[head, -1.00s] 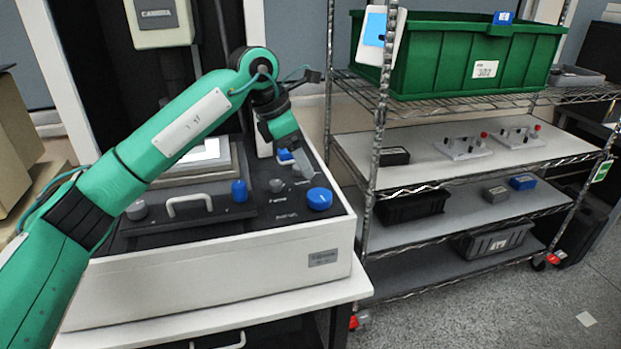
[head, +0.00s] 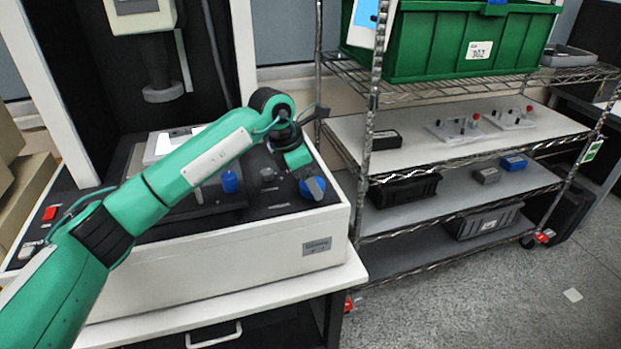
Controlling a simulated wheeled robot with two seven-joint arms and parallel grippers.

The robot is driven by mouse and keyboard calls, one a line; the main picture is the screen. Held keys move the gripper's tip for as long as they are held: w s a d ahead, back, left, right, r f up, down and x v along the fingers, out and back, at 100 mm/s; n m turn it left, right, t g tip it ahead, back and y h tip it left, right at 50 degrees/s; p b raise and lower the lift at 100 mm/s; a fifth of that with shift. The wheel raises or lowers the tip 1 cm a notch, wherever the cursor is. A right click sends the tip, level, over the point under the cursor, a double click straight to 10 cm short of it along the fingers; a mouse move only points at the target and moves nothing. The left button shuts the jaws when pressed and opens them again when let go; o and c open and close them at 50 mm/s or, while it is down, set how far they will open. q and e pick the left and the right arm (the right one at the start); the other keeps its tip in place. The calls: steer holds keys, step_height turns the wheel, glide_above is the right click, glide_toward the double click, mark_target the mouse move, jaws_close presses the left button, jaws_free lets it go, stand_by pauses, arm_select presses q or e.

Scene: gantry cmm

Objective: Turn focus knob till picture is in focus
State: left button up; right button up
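A large blue knob (head: 305,191) sits at the right end of the machine's dark control panel. A smaller blue knob (head: 229,183) stands further left. The labels are too small to read, so I cannot tell which one is the focus knob. My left gripper (head: 315,188) points down at the large blue knob, with a grey finger in front of it and overlapping it. I cannot tell whether the fingers are closed on it. A pale lit surface (head: 165,145) lies behind my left arm, mostly hidden; no picture on it can be judged. My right gripper is not in view.
The white machine housing (head: 220,262) stands on a white table (head: 240,298). A grey knob (head: 268,174) is close to the left of my gripper. A wire shelf (head: 400,215) with a green crate (head: 430,45) stands close on the right. A red button (head: 49,213) is at the far left.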

arm_select(q)
steer(key=shift+w+d+f, duration=0.1)
steer(key=shift+d+f, duration=0.05)
steer(key=shift+f, duration=0.35)
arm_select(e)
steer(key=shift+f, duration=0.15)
arm_select(q)
steer(key=c, duration=1)
steer(key=shift+o, duration=0.2)
steer(key=n+t+y+b, duration=0.1)
steer(key=n+b, duration=0.1)
steer(key=n, duration=0.1)
steer(key=n+t+b, duration=0.1)
steer(key=n+b, duration=0.2)
steer(key=n, duration=0.1)
steer(key=shift+d+n+y, duration=0.1)
steer(key=shift+n+y, duration=0.2)
steer(key=shift+y, duration=0.1)
steer(key=shift+r+n+t+b, duration=0.1)
steer(key=shift+n+t+b, duration=0.25)
steer(key=shift+n, duration=0.35)
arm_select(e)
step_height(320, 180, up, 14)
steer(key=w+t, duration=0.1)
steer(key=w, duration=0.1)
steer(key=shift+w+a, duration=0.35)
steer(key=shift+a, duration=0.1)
